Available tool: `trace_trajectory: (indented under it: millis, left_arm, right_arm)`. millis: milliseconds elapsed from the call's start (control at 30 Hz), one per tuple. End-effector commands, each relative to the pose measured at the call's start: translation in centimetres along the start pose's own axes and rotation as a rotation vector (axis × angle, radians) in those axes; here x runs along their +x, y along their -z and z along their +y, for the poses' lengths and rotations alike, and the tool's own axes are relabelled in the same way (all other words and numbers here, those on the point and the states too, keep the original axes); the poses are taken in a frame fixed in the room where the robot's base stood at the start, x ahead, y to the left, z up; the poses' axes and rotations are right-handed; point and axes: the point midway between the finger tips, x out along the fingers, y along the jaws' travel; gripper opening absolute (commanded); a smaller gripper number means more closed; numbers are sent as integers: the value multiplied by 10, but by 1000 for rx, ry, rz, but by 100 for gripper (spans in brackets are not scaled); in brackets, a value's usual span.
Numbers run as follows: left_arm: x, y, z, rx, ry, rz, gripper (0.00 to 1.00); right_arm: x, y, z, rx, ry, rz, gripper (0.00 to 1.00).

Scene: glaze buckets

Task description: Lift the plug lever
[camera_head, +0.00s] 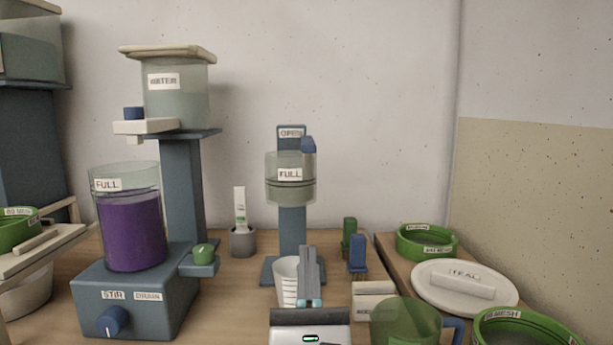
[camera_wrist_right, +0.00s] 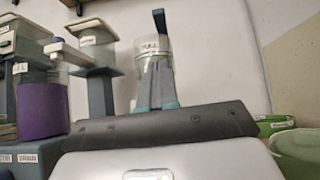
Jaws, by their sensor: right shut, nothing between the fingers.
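The clear vessel (camera_head: 290,190) marked FULL stands on a blue-grey post in the middle. A blue lever (camera_head: 308,144) sits at its top right, next to an upright plate labelled OPEN (camera_head: 291,133). I take this blue part for the plug lever. In the right wrist view the lever (camera_wrist_right: 160,21) rises above the vessel (camera_wrist_right: 150,45). My right gripper (camera_head: 308,250) is shut and empty, its fingers below and in front of the vessel. It appears apart from the lever in the head view. My left gripper is not in view.
A WATER tank (camera_head: 177,104) and a purple-filled bucket (camera_head: 132,230) on a STIR/DRAIN base stand left. A white measuring cup (camera_head: 287,281) is close behind my right fingers. A green jug (camera_head: 398,322), green rings (camera_head: 426,241) and a TEAL lid (camera_head: 465,287) lie right.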

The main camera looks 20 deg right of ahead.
Motion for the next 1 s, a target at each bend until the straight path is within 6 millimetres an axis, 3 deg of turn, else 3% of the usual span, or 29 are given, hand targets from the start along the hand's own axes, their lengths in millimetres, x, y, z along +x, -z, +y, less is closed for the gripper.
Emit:
trace_trajectory:
  millis: [233, 700, 1000]
  left_arm:
    - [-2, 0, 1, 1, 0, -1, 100]
    - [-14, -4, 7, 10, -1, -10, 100]
    - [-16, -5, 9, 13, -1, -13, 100]
  right_arm:
    - [12, 0, 0, -1, 3, -1, 0]
    - [109, -1, -1, -1, 2, -3, 0]
    - [129, -25, 0, -1, -1, 0, 0]
